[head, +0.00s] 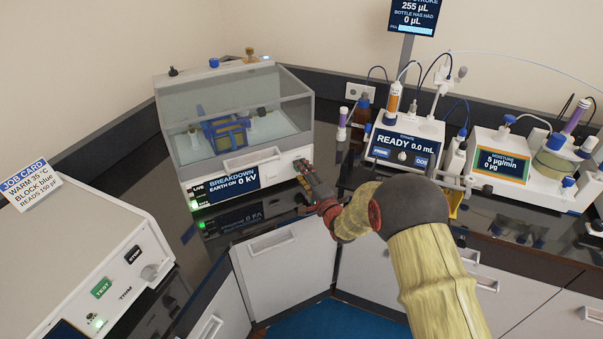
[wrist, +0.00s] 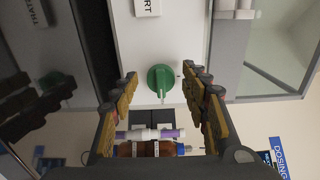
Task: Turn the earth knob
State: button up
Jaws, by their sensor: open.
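The earth knob is the round green knob (wrist: 161,77) with a pale pointer bar, on the white front panel in the wrist view. The bar points down in that picture. My gripper (wrist: 159,88) is open, with one finger on each side of the knob and a gap on both sides. In the head view my gripper (head: 306,172) is at the right end of the breakdown tester's front (head: 283,165) and hides the knob. The tester's display (head: 234,184) reads "BREAKDOWN", "EARTH ON" and "0 kV".
The tester's clear cover (head: 240,105) is above the panel. A purple-capped tube (head: 342,120) and a brown bottle (head: 362,110) stand to the right of the tester. The dosing unit (head: 402,147) stands farther right. Dark glossy counter lies in front.

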jog(key=v, duration=1.1)
jog(key=shift+s+d, duration=0.15)
jog(key=shift+s, duration=0.05)
jog(key=d+r+n+g+h, duration=0.1)
jog(key=d+r+n+h, duration=0.3)
jog(key=d+r, duration=0.45)
jog(key=s+d+r+n+g+h, duration=0.2)
jog(key=s+d+r+g+h, duration=0.15)
jog(key=s+d+r, duration=0.45)
jog(key=s+d+n+g+h, duration=0.1)
jog(key=s+n+g, duration=0.4)
jog(key=s, duration=2.7)
jog(key=shift+n, duration=0.6)
jog(key=shift+d+r+g+h, duration=0.1)
jog(key=shift+g+h, duration=0.15)
jog(key=shift+c, duration=0.3)
